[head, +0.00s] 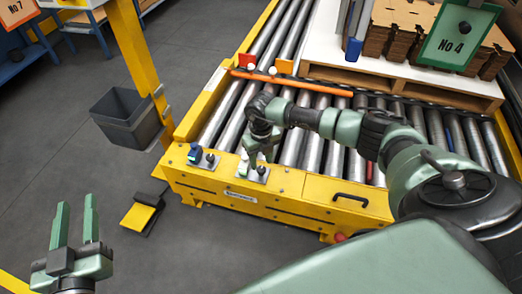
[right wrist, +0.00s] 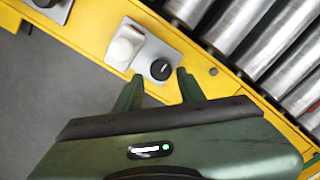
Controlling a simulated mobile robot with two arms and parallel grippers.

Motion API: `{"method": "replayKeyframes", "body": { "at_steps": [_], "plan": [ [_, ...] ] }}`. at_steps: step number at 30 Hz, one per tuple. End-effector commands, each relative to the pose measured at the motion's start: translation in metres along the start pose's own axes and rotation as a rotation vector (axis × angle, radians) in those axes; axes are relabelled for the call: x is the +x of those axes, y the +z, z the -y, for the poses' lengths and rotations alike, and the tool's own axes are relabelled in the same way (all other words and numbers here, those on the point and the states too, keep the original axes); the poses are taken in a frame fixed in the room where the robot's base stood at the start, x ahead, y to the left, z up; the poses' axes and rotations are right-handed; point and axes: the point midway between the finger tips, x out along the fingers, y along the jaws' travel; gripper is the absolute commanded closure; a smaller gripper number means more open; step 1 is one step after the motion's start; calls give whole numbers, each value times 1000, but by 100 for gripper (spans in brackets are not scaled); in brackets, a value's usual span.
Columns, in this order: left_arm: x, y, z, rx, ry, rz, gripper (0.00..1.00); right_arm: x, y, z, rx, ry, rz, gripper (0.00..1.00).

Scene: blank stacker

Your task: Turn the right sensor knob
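The right sensor knob is a small round black knob on a grey plate beside a white sensor block, on the yellow conveyor frame; the knob (head: 262,170) shows in the head view and the same knob (right wrist: 161,69) in the right wrist view. My right gripper (head: 256,161) points down at it. In the right wrist view my right gripper (right wrist: 158,76) is open, its fingertips on either side of the knob, with visible gaps. Whether the fingertips are level with the knob is unclear. My left gripper (head: 75,222) is open and empty over the floor.
A second plate with a blue sensor and black knob (head: 210,158) sits to the left. The white sensor block (right wrist: 125,46) is close to my right gripper's left finger. Behind are metal rollers (head: 222,108) and an orange bar (head: 310,85). A grey bin (head: 125,118) stands left.

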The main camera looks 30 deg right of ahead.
Motion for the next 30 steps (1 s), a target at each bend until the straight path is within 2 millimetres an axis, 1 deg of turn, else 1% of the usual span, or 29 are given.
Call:
{"method": "replayKeyframes", "body": {
  "at_steps": [1, 6, 9, 12, 16, 30],
  "plan": [
    [-2, 7, 2, 1, -3, 52, 64, -10, 0, 1, 0, 0, 1, 60],
    [-9, 38, 6, 3, -13, 207, 64, -28, 1, 0, 0, 0, 2, 60],
    [-14, 49, 8, 4, -17, 266, 64, -35, 1, 0, -1, 0, 1, 60],
    [-17, 56, 8, 4, -18, 300, 64, -39, 1, 0, 0, 0, 1, 60],
    [-18, 59, 9, 4, -19, 316, 64, -40, 0, 0, 0, 0, 1, 60],
    [-18, 59, 8, 4, -19, 313, 64, -39, 0, -2, -2, 5, 1, 60]
  ]
}}
